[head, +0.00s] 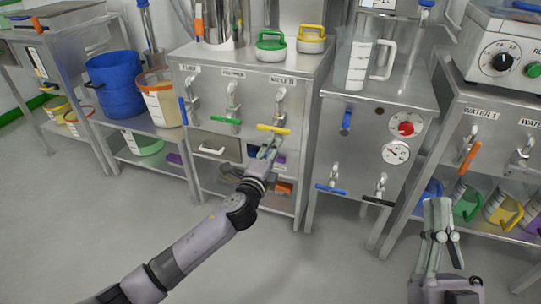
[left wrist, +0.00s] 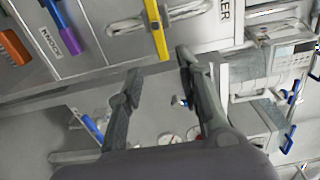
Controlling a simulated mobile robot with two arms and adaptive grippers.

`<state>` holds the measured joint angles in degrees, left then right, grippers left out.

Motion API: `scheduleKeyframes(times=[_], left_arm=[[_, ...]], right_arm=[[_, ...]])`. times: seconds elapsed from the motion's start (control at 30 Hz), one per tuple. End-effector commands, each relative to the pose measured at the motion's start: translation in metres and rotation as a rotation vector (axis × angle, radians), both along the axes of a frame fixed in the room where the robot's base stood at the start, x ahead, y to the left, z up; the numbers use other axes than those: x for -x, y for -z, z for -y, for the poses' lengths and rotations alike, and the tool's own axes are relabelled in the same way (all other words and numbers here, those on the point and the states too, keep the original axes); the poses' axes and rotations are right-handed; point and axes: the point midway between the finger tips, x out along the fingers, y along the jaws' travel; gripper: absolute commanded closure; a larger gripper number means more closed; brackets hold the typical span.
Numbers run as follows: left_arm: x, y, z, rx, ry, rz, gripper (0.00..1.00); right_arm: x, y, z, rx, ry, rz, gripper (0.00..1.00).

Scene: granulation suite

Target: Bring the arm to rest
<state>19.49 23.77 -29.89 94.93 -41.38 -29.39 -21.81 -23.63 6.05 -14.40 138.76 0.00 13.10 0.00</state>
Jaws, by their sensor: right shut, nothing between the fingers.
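My left gripper (head: 267,148) is in front of the middle steel cabinet, just below the yellow valve handle (head: 273,129) at the right of three taps. In the left wrist view my left gripper (left wrist: 158,60) has its fingers apart with nothing between them. The yellow handle (left wrist: 156,28) lies just beyond the fingertips; whether it touches them I cannot tell. My right gripper (head: 438,203) is at the lower right, shut and empty, pointing up in front of the water bench.
The cabinet has a green valve handle (head: 225,120) and a blue one (head: 183,111) left of the yellow one. A steel unit with a red knob (head: 406,129) and gauge stands to the right. Jugs stand on the right lower shelf. The grey floor (head: 320,265) between my arms is clear.

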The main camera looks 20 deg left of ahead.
Motion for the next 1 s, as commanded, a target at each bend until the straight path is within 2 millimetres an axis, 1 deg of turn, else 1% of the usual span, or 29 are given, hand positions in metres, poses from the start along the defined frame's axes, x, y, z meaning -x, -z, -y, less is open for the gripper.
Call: scheduleKeyframes(times=[0.03,0.1,0.2,0.63,0.7,0.77,0.87,0.93,0.97,1.0], left_arm=[[0.007,0.001,0.0,0.0,0.001,-0.001,0.67],[0.012,0.001,0.0,0.001,0.0,-0.001,0.67],[0.017,0.0,-0.001,0.001,-0.001,0.0,0.67],[0.018,0.0,-0.001,0.001,-0.001,0.0,0.67],[0.02,0.0,0.002,0.01,0.006,0.0,0.67],[0.025,0.002,0.01,0.048,0.03,-0.006,0.67],[0.049,0.002,0.041,0.203,0.122,-0.016,0.67],[0.079,-0.005,0.072,0.394,0.22,-0.021,0.67],[0.094,-0.012,0.084,0.491,0.267,-0.02,0.67],[0.115,-0.024,0.098,0.624,0.327,-0.012,0.67]], right_arm=[[0.0,0.0,0.0,0.0,0.0,0.0,1.0],[0.0,0.0,0.0,0.0,0.0,0.0,1.0],[0.0,0.0,0.0,0.0,0.0,0.0,1.0],[0.0,0.0,0.0,0.0,0.0,0.0,1.0],[0.0,0.0,0.0,0.0,0.0,0.0,1.0],[0.0,0.0,0.0,0.0,0.0,0.0,1.0],[0.0,0.0,0.0,0.0,0.0,0.0,1.0],[0.0,0.0,0.0,0.0,0.0,0.0,1.0],[0.0,0.0,0.0,0.0,0.0,0.0,1.0],[0.0,0.0,0.0,0.0,0.0,0.0,1.0]])
